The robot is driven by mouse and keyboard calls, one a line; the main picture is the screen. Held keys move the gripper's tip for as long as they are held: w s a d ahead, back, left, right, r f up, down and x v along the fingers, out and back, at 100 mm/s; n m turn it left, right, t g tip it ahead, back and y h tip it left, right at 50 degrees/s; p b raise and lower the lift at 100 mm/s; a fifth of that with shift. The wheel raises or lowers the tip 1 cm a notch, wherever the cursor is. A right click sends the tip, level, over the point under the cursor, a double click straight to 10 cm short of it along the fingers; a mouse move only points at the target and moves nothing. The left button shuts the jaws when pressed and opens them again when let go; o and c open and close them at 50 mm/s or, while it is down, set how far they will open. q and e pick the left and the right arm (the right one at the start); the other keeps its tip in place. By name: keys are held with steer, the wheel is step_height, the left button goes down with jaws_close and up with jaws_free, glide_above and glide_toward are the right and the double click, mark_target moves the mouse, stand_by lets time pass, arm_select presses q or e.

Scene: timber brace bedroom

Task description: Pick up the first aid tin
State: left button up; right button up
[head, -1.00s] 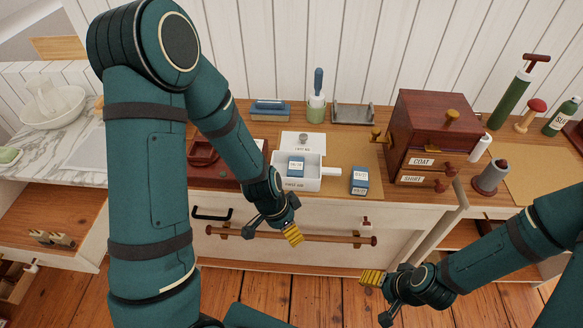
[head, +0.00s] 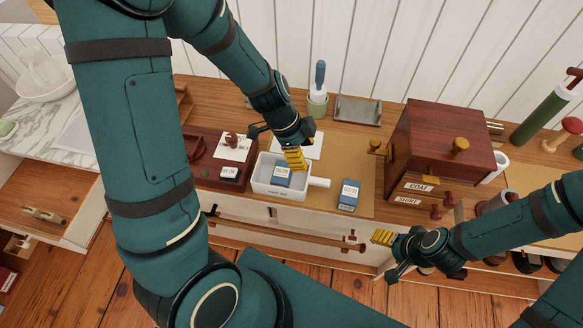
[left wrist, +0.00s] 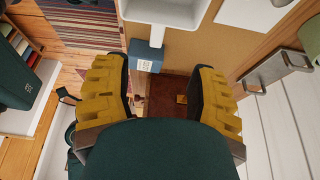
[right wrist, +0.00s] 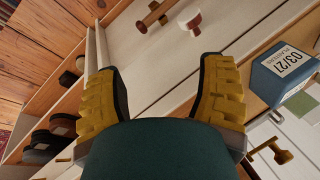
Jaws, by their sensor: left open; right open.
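The first aid tin (head: 262,187) is an open white box with a lettered front and a stub handle on its right side. It stands on the wooden counter with a blue labelled box (head: 281,178) inside. My left gripper (head: 294,158) is open above the tin's back right part, hiding some of its rim. In the left wrist view the tin (left wrist: 165,14) shows at the top edge, beyond the open, empty fingers (left wrist: 165,92). My right gripper (head: 384,238) is open and empty in front of the counter, lower right of the tin.
A second blue box (head: 348,194) stands right of the tin. A dark red tray (head: 204,178) is on its left. A wooden drawer cabinet (head: 440,145) stands farther right. A green cup with a brush (head: 318,104) and a grey metal tray (head: 357,111) are behind.

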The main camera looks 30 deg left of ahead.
mark_target(320, 180)
arm_select(q)
steer(key=x, duration=0.2)
steer(key=b+x, duration=0.1)
steer(key=x, duration=0.2)
steer(key=b+x, duration=0.1)
steer(key=x, duration=0.2)
steer(key=shift+s, duration=0.25)
steer(key=b+x, duration=0.1)
steer(key=x, duration=0.4)
steer(key=shift+w+d, duration=0.1)
steer(key=shift+d, duration=0.1)
steer(key=shift+r, duration=0.1)
arm_select(e)
steer(key=f, duration=0.1)
steer(key=s+f, duration=0.1)
steer(key=f, duration=0.1)
steer(key=shift+s+a+f, duration=0.1)
steer(key=shift+s+f, duration=0.15)
steer(key=shift+s, duration=0.05)
arm_select(q)
jaws_close()
